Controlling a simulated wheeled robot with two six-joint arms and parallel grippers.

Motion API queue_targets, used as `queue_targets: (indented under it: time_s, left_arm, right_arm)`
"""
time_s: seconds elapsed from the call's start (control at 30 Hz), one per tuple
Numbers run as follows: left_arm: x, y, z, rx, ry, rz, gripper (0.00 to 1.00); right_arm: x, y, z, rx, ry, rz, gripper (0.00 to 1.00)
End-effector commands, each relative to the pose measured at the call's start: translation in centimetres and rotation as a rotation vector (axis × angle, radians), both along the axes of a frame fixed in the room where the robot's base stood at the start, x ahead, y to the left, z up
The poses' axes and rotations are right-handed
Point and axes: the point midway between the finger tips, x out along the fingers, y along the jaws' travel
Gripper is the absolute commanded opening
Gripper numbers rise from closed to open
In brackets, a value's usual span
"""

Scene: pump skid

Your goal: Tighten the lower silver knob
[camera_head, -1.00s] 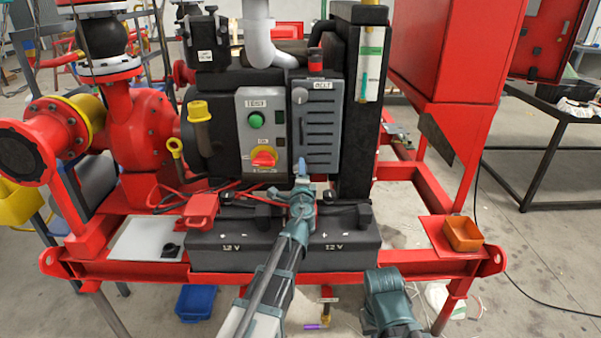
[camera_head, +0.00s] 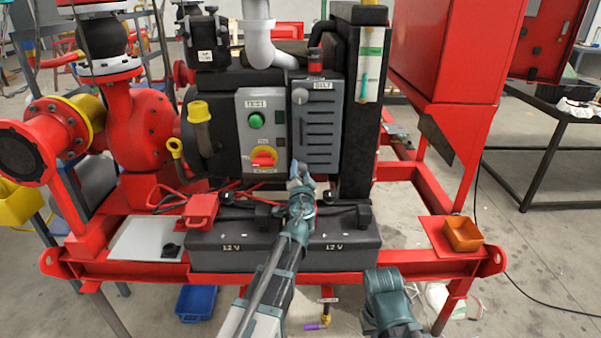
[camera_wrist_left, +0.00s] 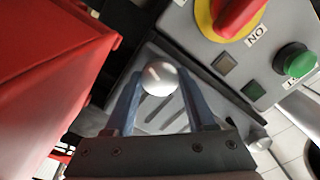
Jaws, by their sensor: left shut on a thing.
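The lower silver knob (camera_wrist_left: 160,78) is a round, shiny knob on a grey louvred panel (camera_head: 318,135). In the left wrist view it sits between the two blue fingers of my left gripper (camera_wrist_left: 161,92), which is shut on it. In the head view my left gripper (camera_head: 298,172) is at the lower left of the panel and hides this knob. A second silver knob, the upper one (camera_head: 300,95), shows at the panel's upper left. It also shows in the left wrist view (camera_wrist_left: 258,137).
Left of the panel is a grey box with a green button (camera_head: 256,120) and a red-and-yellow rotary switch (camera_head: 264,158). Black 12 V batteries (camera_head: 215,250) stand below my left gripper. An orange tray (camera_head: 463,234) sits at the right of the red frame.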

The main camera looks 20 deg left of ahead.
Motion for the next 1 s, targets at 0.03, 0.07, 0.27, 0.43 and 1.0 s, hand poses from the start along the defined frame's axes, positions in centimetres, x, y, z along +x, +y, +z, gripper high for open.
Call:
queue_targets:
  time_s: [0.03, 0.07, 0.27, 0.43, 1.0]
  left_arm:
    - [-0.1, 0.01, -0.05, -0.023, -0.007, 0.0, 0.0]
    - [-0.1, 0.02, -0.05, -0.034, -0.01, 0.0, 0.0]
    - [-0.1, 0.02, -0.05, -0.088, -0.025, 0.001, 0.0]
    - [-0.1, 0.02, -0.05, -0.108, -0.031, 0.001, 0.0]
    - [-0.07, 0.03, -0.04, -0.11, -0.032, 0.001, 0.85]
  right_arm:
    - [0.0, 0.0, -0.04, 0.0, 0.0, 0.0, 0.0]
    - [0.0, 0.0, -0.04, 0.0, 0.0, 0.0, 0.0]
    - [0.0, 0.0, -0.04, 0.0, 0.0, 0.0, 0.0]
    - [0.0, 0.0, -0.04, 0.0, 0.0, 0.0, 0.0]
    - [0.0, 0.0, -0.03, 0.0, 0.0, 0.0, 0.0]
